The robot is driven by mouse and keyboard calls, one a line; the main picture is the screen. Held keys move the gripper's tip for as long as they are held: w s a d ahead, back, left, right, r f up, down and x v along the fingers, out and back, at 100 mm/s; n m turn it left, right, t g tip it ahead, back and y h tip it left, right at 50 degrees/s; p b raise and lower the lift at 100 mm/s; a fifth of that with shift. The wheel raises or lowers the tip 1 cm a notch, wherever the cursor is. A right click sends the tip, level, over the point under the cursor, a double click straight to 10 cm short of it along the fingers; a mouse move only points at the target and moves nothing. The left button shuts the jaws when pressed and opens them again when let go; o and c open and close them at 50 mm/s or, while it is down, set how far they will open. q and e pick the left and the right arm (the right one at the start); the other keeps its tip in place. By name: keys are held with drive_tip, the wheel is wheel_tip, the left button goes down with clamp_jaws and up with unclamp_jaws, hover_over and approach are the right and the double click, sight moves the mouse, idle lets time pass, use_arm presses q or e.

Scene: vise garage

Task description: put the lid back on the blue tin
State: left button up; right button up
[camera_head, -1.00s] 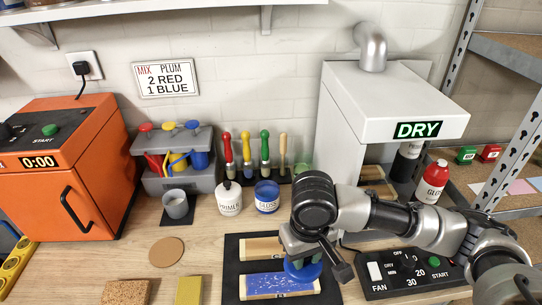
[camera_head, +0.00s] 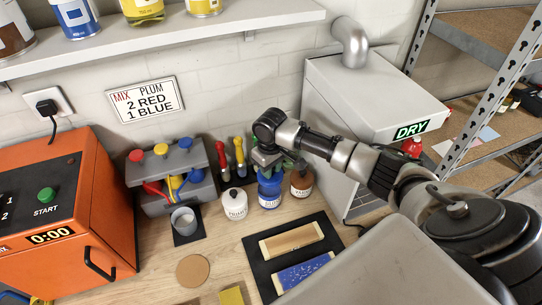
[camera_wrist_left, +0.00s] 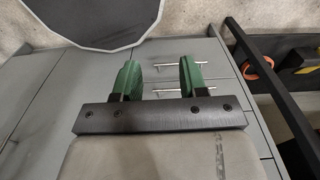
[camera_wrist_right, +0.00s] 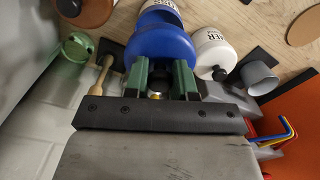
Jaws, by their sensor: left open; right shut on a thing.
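The blue tin (camera_head: 270,200) stands on the bench in the head view; its labelled side shows in the right wrist view (camera_wrist_right: 160,8). The round blue lid (camera_wrist_right: 158,45) is directly above the tin's mouth. My right gripper (camera_head: 267,165) is shut on the lid's knob, which shows between the fingers in the right wrist view (camera_wrist_right: 160,82). I cannot tell whether the lid touches the rim. My left gripper (camera_wrist_left: 160,75) is open and empty, in front of grey drawers.
A white primer tin (camera_head: 234,204) stands close left of the blue tin and a brown tin (camera_head: 301,184) close right. Behind is a row of handled tools (camera_head: 240,158). A black mat (camera_head: 258,262) with painted boards lies in front. A grey cup (camera_head: 184,221) stands further left.

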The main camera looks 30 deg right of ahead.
drive_tip(key=shift+w+f, duration=0.15)
drive_tip(key=shift+w, duration=0.05)
drive_tip(key=shift+w+a+f+b, duration=0.15)
drive_tip(key=shift+f+b, duration=0.25)
drive_tip(key=shift+f, duration=0.3)
drive_tip(key=shift+f+b, duration=0.35)
drive_tip(key=shift+b, duration=0.15)
wheel_tip(320, 180, down, 2)
drive_tip(key=b, duration=0.2)
drive_tip(key=shift+f+b, duration=0.1)
drive_tip(key=shift+b, duration=0.2)
drive_tip(key=shift+f, duration=0.25)
drive_tip(key=shift+f+b, duration=0.35)
drive_tip(key=shift+f, duration=0.45)
use_arm(q)
drive_tip(key=f, duration=0.1)
drive_tip(key=w+f, duration=0.1)
drive_tip(key=f, duration=0.1)
drive_tip(key=a+f, duration=0.1)
drive_tip(key=f, duration=0.1)
drive_tip(key=shift+w+a, duration=0.1)
drive_tip(key=shift+w, duration=0.3)
drive_tip(key=shift+a, duration=0.15)
